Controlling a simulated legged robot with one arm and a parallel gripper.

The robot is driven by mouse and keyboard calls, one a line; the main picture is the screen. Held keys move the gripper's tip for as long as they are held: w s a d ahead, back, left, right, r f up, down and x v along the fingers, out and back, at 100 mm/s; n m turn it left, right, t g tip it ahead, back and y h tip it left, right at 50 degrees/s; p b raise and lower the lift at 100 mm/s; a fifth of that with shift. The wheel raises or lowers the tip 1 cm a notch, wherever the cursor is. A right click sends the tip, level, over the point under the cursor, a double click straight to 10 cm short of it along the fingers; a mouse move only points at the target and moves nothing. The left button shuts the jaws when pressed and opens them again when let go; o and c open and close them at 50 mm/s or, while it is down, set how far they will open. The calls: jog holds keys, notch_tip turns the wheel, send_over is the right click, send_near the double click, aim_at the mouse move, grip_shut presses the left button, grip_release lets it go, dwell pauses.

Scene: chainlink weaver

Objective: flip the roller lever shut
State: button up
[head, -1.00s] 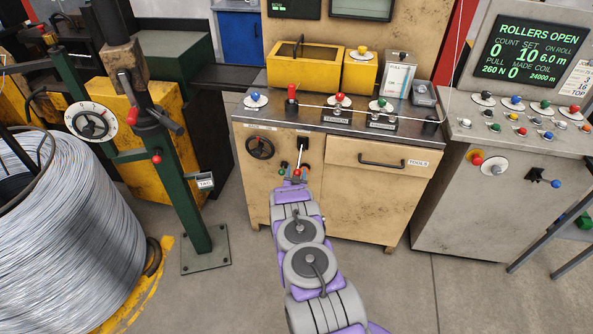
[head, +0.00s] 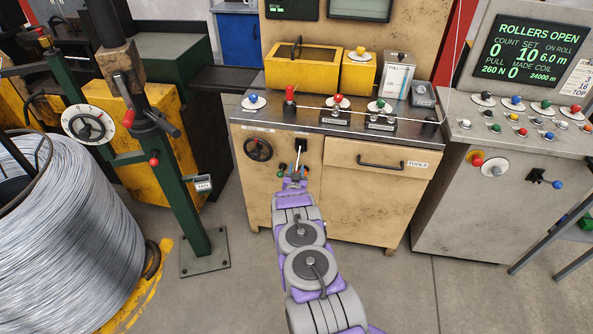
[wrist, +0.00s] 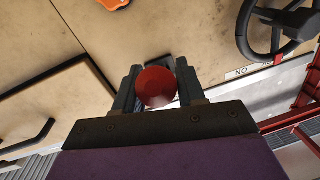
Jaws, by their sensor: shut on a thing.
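The roller lever (head: 299,156) stands on the cabinet front between the handwheel and the drawer, with a dark mount at its top and a thin pale rod pointing down. My gripper (head: 295,174) is at the rod's lower end. In the wrist view its two dark fingers (wrist: 157,90) are on both sides of a round red knob (wrist: 155,87), shut on it. A dark part shows behind the knob. The knob hides most of the rod in the wrist view. The display (head: 531,49) reads "ROLLERS OPEN".
A black handwheel (head: 258,149) is left of the lever, and the drawer handle (head: 380,163) is to the right. The bench top (head: 315,119) overhangs above. A wire coil (head: 65,230) stands far left.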

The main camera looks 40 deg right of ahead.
grip_shut()
